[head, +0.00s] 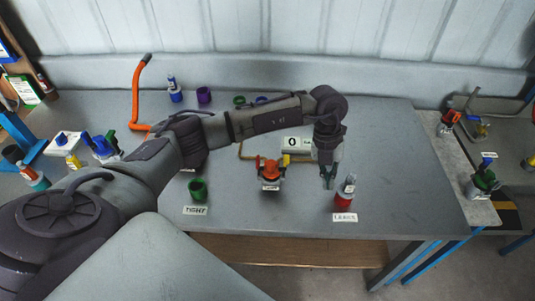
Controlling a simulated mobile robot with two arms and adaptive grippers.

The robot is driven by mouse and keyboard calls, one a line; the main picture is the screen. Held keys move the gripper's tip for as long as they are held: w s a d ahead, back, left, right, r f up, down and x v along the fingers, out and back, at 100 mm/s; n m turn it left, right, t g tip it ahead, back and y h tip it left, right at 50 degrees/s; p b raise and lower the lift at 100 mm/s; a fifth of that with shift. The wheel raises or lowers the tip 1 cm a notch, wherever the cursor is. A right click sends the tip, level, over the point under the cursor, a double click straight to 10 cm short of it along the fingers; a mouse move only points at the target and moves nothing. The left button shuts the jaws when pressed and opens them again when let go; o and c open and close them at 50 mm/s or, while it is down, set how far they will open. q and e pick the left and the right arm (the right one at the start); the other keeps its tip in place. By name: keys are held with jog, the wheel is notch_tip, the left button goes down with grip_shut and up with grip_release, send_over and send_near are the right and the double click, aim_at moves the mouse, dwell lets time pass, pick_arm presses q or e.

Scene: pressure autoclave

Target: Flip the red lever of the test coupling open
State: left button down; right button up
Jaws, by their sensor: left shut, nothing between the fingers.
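The test coupling (270,175) stands on the grey table near the middle of the head view, with a small label at its front. Its red lever (269,165) shows on top; at this size I cannot tell its exact angle. A small yellow part sits at its upper right. My left gripper (328,182) points down to the right of the coupling, shut and empty, apart from the lever. Its tips are just left of a grey-topped fitting in a red cup (343,199); I cannot tell if they touch. My right gripper is not in view.
A green cup (198,190) stands behind the "TIGHT" label (195,211); the red cup stands behind the "LEAKS" label (345,217). A display reading 0 (292,143) is behind the coupling. An orange bent pipe (136,95) rises at left. The table's right part is clear.

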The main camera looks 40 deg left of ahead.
aim_at(268, 162)
pick_arm(q)
jog(key=w+a+r+n+y, duration=0.1)
jog(key=a+r+y, duration=0.2)
jog(key=a, duration=0.5)
jog(key=a+r+n+y, duration=0.2)
jog(key=a+r+y, duration=0.1)
jog(key=a, duration=0.4)
jog(key=shift+w+a+r+g+y, duration=0.25)
jog(key=shift+w+a+g+y, duration=0.05)
jog(key=shift+w+a+y, duration=0.1)
jog(key=p+x, duration=0.3)
jog(key=x, duration=0.6)
jog(key=shift+s+f, duration=0.1)
jog(key=shift+f, duration=0.45)
